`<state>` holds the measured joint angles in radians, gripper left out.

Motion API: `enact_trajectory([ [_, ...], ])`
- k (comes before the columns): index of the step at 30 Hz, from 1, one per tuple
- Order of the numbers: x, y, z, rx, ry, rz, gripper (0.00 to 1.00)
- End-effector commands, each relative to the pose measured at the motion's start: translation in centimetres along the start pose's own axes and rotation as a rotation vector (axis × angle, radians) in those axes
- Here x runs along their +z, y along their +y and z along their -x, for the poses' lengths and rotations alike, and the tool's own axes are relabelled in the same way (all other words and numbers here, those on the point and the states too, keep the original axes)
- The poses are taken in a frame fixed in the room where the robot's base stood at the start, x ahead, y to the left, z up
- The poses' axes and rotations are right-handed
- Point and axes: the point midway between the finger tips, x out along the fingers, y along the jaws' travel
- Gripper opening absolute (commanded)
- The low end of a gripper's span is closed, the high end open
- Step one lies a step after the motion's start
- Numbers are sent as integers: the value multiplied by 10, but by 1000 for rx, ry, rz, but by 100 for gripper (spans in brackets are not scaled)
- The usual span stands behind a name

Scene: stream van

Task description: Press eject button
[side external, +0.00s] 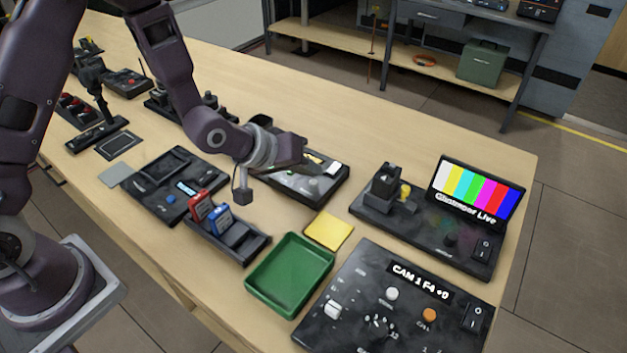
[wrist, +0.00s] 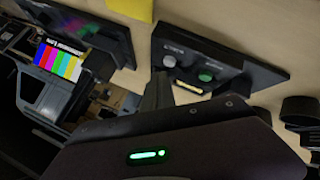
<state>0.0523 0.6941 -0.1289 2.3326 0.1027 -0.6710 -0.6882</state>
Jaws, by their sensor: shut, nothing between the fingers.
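My gripper (side external: 301,160) is shut and empty. In the wrist view the shut fingers (wrist: 158,88) point at the same device (wrist: 240,72). Its panel shows a pale round knob (wrist: 169,61), a green button (wrist: 206,75) and a lit yellow strip (wrist: 188,87). The fingertips look close to the pale knob, but I cannot tell whether they touch. I cannot read an eject label.
A dock holds red (side external: 201,206) and blue (side external: 220,218) cartridges. A green tray (side external: 258,281), a yellow pad (side external: 329,231), a camera control panel (side external: 341,278) and a color-bar monitor (side external: 477,192) stand nearby. Bare wooden table lies behind the device.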

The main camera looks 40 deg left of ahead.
Motion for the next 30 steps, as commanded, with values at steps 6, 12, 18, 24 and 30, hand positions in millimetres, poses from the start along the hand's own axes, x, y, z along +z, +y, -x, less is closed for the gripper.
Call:
enact_trajectory([
  [6,4,-4,-5,-1,-1,0,0],
  [12,4,-4,-6,0,0,0,0],
  [18,4,-4,-6,0,0,0,0],
  [24,6,-6,-8,-1,-1,0,0],
  [30,7,-7,-9,0,0,0,0],
])
